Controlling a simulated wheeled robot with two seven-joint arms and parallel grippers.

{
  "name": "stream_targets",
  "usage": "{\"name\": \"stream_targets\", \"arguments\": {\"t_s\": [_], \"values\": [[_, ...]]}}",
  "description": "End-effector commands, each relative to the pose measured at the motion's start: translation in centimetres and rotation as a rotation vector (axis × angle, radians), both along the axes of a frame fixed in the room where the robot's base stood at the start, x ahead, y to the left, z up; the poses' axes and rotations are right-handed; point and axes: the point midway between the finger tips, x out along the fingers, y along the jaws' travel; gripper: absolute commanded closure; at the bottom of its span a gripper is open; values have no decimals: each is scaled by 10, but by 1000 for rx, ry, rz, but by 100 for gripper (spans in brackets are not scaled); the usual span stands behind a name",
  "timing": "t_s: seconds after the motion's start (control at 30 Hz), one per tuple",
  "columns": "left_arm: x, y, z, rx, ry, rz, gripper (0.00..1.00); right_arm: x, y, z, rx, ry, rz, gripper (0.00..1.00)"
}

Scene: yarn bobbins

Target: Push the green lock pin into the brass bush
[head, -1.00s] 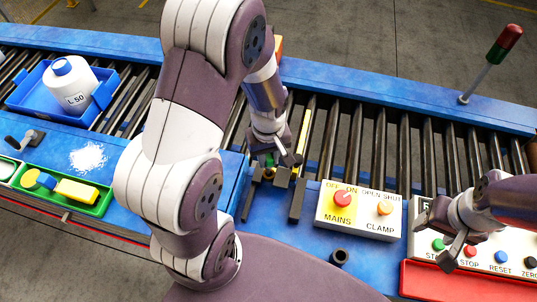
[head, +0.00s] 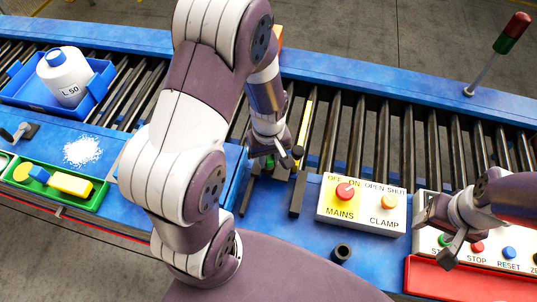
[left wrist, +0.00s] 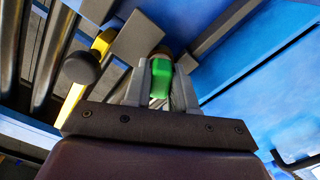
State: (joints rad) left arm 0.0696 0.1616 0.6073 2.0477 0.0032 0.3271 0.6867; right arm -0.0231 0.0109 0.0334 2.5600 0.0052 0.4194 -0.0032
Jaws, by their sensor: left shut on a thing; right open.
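The green lock pin (left wrist: 160,80) is between the two fingers of my left gripper (left wrist: 160,82) in the left wrist view. My left gripper is shut on it. A brownish rim (left wrist: 160,52), which looks like part of the brass bush, shows just beyond the pin; I cannot tell how far the pin is in it. In the head view my left gripper (head: 272,161) is low over the blue bench by the rollers, and the pin is mostly hidden. My right gripper (head: 437,238) is open and empty over the left end of the button panel.
A black knob (left wrist: 82,68) and yellow bar are close to my left gripper. Dark metal blocks (head: 298,195) stand beside it. The MAINS and CLAMP switch box (head: 361,207) is to the right. A green tray (head: 95,198) lies left.

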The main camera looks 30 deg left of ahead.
Motion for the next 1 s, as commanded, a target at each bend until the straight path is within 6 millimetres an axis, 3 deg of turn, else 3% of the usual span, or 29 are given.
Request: {"name": "stream_targets", "arguments": {"t_s": [0.27, 0.3, 0.37, 0.4, 0.73, 0.87, 1.0], "values": [[0, 0, -1, 0, 0, 0, 100, 0, 0, -1, 0, 0, 0, 41], [0, 0, -1, 0, 0, 0, 68, 0, 0, -1, 0, 0, 0, 41], [0, 0, -1, 0, 0, 0, 49, 0, 0, -1, 0, 0, 0, 41], [0, 0, -1, 0, 0, 0, 45, 0, 0, -1, 0, 0, 0, 41], [1, 0, 5, 0, -4, 0, 45, 0, 0, -3, 0, 0, 0, 41], [2, 0, 32, 0, -11, 0, 45, 0, 0, -9, 0, 0, 0, 41], [2, 0, 71, 0, -9, 0, 45, 0, 0, -17, 0, 0, 0, 41]]}}
